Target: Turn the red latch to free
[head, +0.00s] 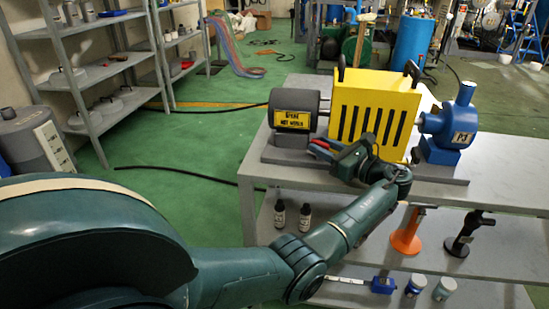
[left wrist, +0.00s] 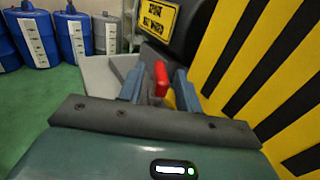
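The red latch (left wrist: 161,78) stands upright between the two fingers of my left gripper (left wrist: 157,88) in the left wrist view, with a gap visible on each side. In the head view my left gripper (head: 322,149) reaches in low between the dark motor (head: 297,103) and the yellow black-striped guard (head: 374,105). It is open. A bit of red shows at its fingers there, and the latch is otherwise mostly hidden. The latch's lower end is hard to make out. My right gripper is not in view.
A blue pump (head: 453,125) stands right of the guard on the same grey table (head: 495,160). The lower shelf holds two dark bottles, an orange stand (head: 407,236) and a black stand (head: 466,238). Grey shelving (head: 88,60) stands at the left.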

